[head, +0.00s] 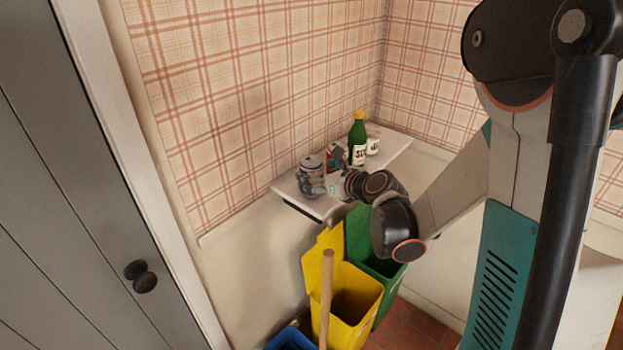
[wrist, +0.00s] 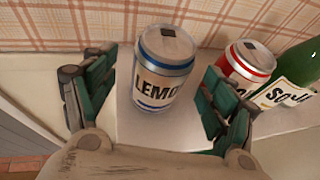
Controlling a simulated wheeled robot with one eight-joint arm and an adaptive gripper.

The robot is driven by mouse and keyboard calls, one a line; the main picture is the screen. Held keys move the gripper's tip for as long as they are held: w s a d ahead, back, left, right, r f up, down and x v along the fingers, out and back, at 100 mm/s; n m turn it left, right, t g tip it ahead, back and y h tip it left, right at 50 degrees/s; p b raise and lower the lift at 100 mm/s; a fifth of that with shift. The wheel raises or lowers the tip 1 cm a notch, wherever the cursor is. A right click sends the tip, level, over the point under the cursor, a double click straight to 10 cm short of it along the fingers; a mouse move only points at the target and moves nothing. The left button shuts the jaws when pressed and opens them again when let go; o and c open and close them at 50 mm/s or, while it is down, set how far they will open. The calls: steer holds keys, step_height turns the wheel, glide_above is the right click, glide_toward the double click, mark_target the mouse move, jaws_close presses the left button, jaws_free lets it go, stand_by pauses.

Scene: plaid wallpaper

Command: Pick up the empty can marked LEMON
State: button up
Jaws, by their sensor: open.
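The LEMON can (wrist: 163,72) stands upright on the shelf in the wrist view, white with blue bands and dark lettering. In the head view the can (head: 312,162) shows above my gripper, partly hidden by it. My gripper (wrist: 150,95) is open, with one green-padded finger on each side of the can. The can is between the fingers, towards their far ends, and neither finger visibly presses on it. In the head view my gripper (head: 320,184) is at the shelf's left part.
A red-banded can (wrist: 249,62) and a green SOJA bottle (wrist: 292,88) stand to the right on the white shelf (head: 397,150). The plaid wall is close behind. Yellow (head: 352,302) and green (head: 384,272) bins and a wooden handle (head: 327,290) are below.

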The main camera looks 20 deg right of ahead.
steer(key=x, duration=0.4)
steer(key=shift+f+b, duration=0.1)
steer(key=shift+b, duration=0.25)
steer(key=shift+c, duration=0.4)
steer(key=c, duration=0.9)
